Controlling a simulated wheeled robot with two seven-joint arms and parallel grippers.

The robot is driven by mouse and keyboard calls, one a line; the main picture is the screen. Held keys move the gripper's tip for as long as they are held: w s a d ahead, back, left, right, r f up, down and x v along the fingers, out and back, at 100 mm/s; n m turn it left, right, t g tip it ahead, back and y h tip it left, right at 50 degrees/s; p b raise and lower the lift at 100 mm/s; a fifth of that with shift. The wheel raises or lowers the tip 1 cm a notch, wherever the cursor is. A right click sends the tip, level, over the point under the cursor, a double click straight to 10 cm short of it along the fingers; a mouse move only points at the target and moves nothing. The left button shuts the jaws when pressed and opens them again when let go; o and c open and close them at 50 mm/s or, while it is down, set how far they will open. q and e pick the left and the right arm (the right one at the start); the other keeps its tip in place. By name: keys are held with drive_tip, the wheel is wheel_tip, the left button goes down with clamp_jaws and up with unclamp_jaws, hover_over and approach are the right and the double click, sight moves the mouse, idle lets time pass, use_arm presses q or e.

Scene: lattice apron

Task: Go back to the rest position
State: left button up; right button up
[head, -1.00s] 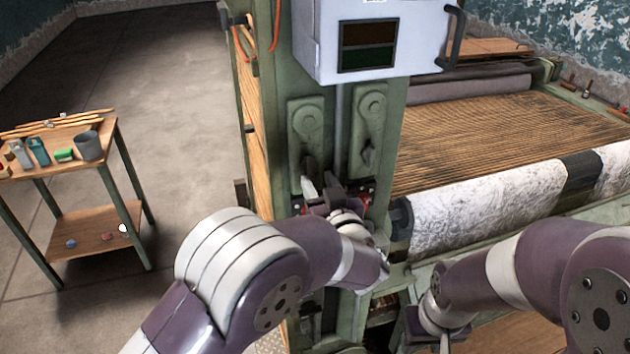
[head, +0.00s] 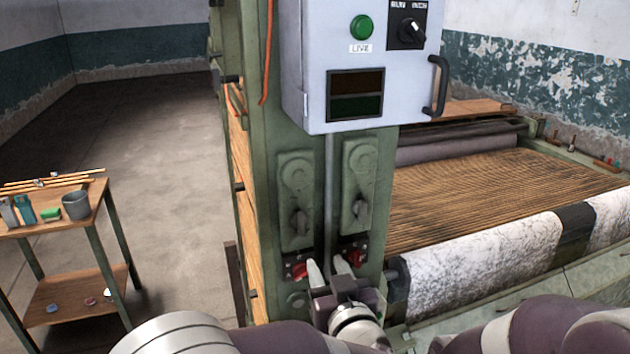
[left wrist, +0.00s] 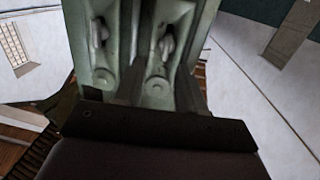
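My left gripper (head: 328,268) is low in the middle of the head view, in front of the green machine post (head: 325,145). Its two pale fingertips stand apart with nothing seen between them. They overlap the area of two red knobs, the left one (head: 298,271) and the right one (head: 355,258); I cannot tell whether they touch. Above are two levers on green plates, left (head: 300,222) and right (head: 361,210). The left wrist view shows the post (left wrist: 125,60) and levers close beyond my dark gripper body. My right arm enters at lower right; its gripper is out of frame.
A grey control box (head: 365,75) with a green lamp and black switch hangs on the post. The machine bed (head: 500,195) with a white roll (head: 480,255) lies right. A wooden cart (head: 75,290) with tools and a cup stands left. The floor between is clear.

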use_arm(q)
drive_tip(key=s+a+f+m+g+h+b, duration=0.1)
drive_tip(key=a+f+m+g+h+b, duration=0.25)
drive_tip(key=a+f+g+h, duration=0.65)
drive_tip(key=s+a+f+g+y, duration=0.3)
drive_tip(key=s+a+f, duration=0.3)
drive_tip(key=s, duration=0.2)
drive_tip(key=s+a+f+g+y, duration=0.3)
drive_tip(key=s+a+f, duration=0.3)
drive_tip(key=s, duration=0.2)
drive_tip(key=shift+s+n, duration=0.2)
drive_tip(key=shift+n, duration=0.15)
drive_tip(key=shift+a, duration=0.1)
drive_tip(key=shift+r, duration=0.1)
